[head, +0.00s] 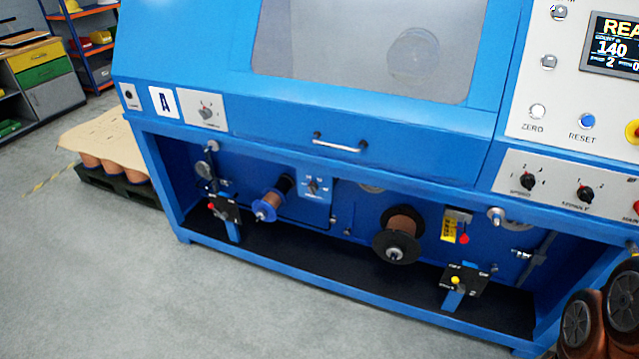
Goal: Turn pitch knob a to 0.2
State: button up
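A blue machine fills most of the head view. A white plate with a grey knob (206,112) sits beside a white "A" label (163,101) on its upper left front. A smaller knob on a blue scale plate (313,186) sits in the lower bay, between two copper spools. The lettering on both plates is too small to read, so I cannot tell which is pitch knob a or its setting. My gripper is not in view.
The bay holds a blue-flanged spool (271,203), a black-flanged spool (398,242) and two lever plates. A handle (340,143) sticks out above. A control panel (585,110) is at right. Copper spools (590,318) stand lower right. The grey floor (130,290) in front is clear.

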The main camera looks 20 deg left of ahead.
aim_at(313, 188)
jog(key=u, duration=0.5)
jog(key=k, duration=1.15)
jog(key=u, duration=1.35)
jog(key=i, duration=0.45)
jog(key=u, duration=0.8)
jog(key=i, duration=1.65)
jog(key=z, duration=0.45)
jog(key=i, duration=1.05)
jog(key=z, duration=1.2)
jog(key=i, duration=0.4)
jog(key=z, duration=0.35)
